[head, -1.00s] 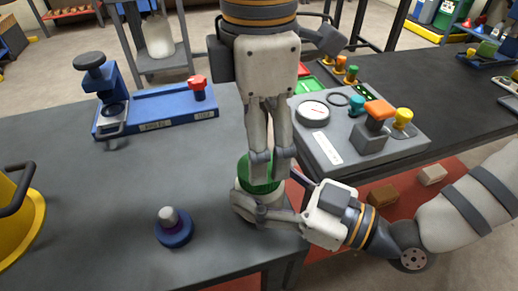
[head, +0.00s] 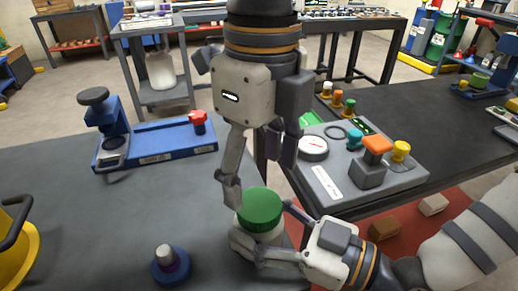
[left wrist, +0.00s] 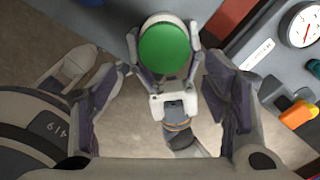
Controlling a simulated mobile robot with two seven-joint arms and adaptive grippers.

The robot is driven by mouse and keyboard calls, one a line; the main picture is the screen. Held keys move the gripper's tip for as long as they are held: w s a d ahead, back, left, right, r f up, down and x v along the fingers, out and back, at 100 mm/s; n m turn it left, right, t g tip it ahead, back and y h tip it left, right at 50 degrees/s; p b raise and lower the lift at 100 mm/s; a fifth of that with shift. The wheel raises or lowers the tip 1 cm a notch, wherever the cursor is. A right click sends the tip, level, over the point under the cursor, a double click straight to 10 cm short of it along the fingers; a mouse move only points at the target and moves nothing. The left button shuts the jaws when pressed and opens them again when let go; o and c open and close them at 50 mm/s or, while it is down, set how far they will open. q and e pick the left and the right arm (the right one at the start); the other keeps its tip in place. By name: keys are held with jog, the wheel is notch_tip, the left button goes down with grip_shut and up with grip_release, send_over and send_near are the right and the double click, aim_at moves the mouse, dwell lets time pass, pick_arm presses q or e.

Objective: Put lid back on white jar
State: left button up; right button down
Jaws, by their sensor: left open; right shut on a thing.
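The green lid (head: 260,206) sits on top of the white jar (head: 262,237), looking level. The jar is near the table's front right corner. My right gripper (head: 264,232) is shut around the jar's sides, below the lid. My left gripper (head: 258,176) is open above the lid, with its fingers spread and apart from it. In the left wrist view the lid (left wrist: 165,49) shows as a round green disc between and beyond my open left fingers, and it hides most of the jar.
A blue fixture (head: 160,142) with a red knob stands at the back of the table. A grey panel with a gauge (head: 335,187) lies right of the jar.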

aim_at(259, 204)
pick_arm(q)
jog(key=n, duration=0.4)
jog(key=shift+r, duration=0.15)
jog(key=n, duration=0.4)
jog(key=shift+r, duration=0.1)
jog(key=n, duration=0.4)
jog(key=shift+r, duration=0.15)
jog(key=n, duration=0.4)
jog(key=shift+w+r, duration=0.1)
jog(key=shift+r, duration=0.05)
jog(key=n, duration=0.7)
jog(key=shift+r, duration=0.25)
jog(key=n, duration=0.6)
jog(key=shift+w+r, duration=0.15)
jog(key=shift+r, duration=0.05)
notch_tip(259, 204, down, 8)
jog(key=shift+f, duration=0.1)
